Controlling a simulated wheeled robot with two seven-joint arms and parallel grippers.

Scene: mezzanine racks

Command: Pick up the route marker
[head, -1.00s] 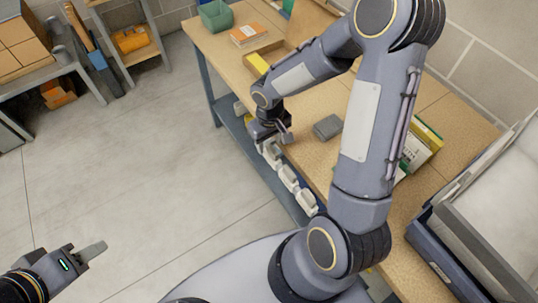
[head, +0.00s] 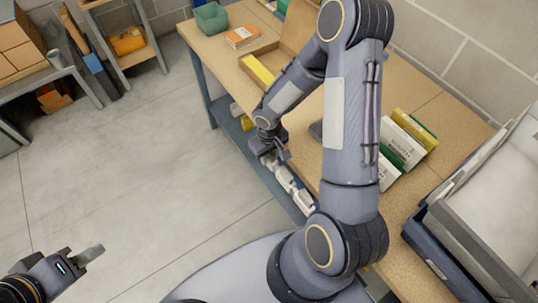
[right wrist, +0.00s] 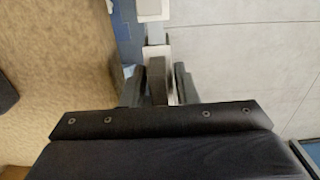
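I cannot tell for certain which thing is the route marker. My right gripper (head: 274,155) points down at the table's front edge, above several white pieces (head: 292,188) in a row below it. In the right wrist view, the fingers of my right gripper (right wrist: 158,85) stand apart. A dark grey piece (right wrist: 156,78) shows between them, with a pale piece behind it; whether the fingers touch it is unclear. My left gripper (head: 84,256) is at the lower left, over bare floor and away from everything; its finger gap is not clear.
The wooden table (head: 215,60) carries a green bin (head: 211,17), orange books (head: 243,36), a tray with a yellow box (head: 257,69), and upright boxes (head: 405,140). A dark-edged grey bin (head: 445,235) stands at right.

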